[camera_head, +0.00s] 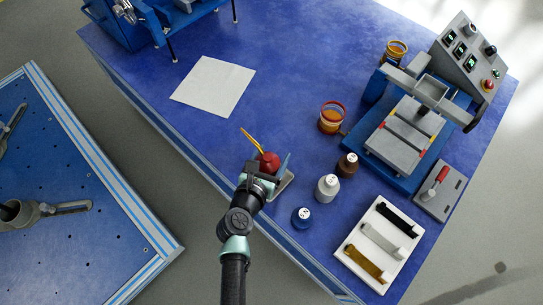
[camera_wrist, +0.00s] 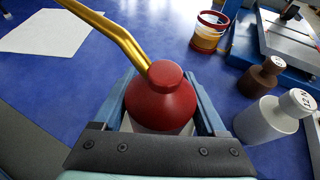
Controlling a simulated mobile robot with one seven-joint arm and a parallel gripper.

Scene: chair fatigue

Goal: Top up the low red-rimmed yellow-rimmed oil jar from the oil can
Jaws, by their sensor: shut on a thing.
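The red oil can (camera_head: 268,161) with a long brass spout is between the fingers of my gripper (camera_head: 266,174), which is shut on it. In the wrist view the can's round body (camera_wrist: 160,105) is flanked by both blue fingers, and its spout points up and left. A glass jar with a red rim (camera_head: 331,117) and amber contents stands right of and beyond the can. A second amber jar with a yellowish rim (camera_head: 396,51) stands farther back.
A white sample tray (camera_head: 378,246) lies near right. A blue-and-grey machine (camera_head: 405,135) stands beside the jars. A white sheet (camera_head: 213,86) lies left; the middle is clear.

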